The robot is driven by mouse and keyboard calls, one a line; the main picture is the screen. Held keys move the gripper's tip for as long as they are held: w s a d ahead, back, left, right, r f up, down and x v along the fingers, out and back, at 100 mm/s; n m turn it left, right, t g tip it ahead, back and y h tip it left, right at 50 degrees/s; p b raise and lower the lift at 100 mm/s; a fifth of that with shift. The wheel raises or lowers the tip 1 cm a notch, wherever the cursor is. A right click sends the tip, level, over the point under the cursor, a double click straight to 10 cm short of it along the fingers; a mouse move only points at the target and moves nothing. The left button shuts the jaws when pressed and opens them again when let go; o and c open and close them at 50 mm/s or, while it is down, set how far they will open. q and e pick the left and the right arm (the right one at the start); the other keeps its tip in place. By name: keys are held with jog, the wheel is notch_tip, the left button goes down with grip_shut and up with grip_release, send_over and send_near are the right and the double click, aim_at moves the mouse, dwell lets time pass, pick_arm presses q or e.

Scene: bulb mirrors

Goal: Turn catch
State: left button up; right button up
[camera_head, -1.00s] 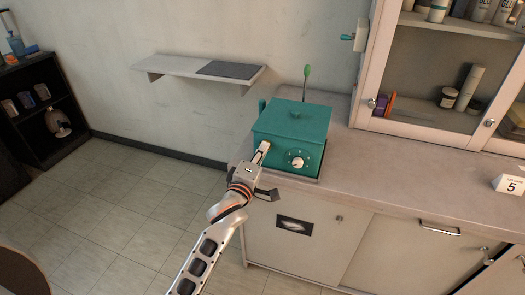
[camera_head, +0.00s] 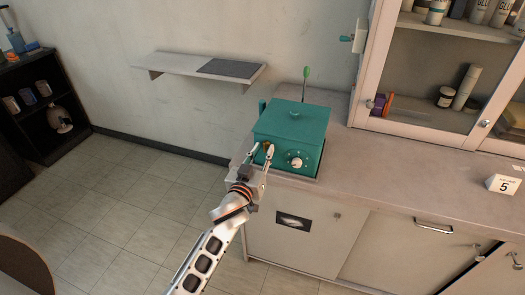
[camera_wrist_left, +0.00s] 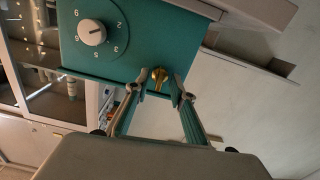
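A teal box (camera_head: 290,128) with a lid stands on the counter. Its front has a white numbered dial (camera_head: 296,162), which also shows in the left wrist view (camera_wrist_left: 91,32). A small brass catch (camera_wrist_left: 158,74) sits on the same face beside the dial, near the edge. My left gripper (camera_head: 262,151) is at the front of the box. In the left wrist view its two fingertips (camera_wrist_left: 160,84) are spread, one on each side of the catch. I cannot tell whether either finger touches it. My right gripper is out of view.
A green-tipped lever (camera_head: 306,80) rises behind the box. A glass-front cabinet (camera_head: 364,90) stands on the counter (camera_head: 400,165) at the right. A wall shelf (camera_head: 180,66) holds a dark mat.

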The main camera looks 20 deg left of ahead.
pick_arm(q)
jog(key=s+p, duration=0.1)
jog(key=s, duration=0.5)
jog(key=shift+p, duration=0.4)
jog(key=shift+a, duration=0.1)
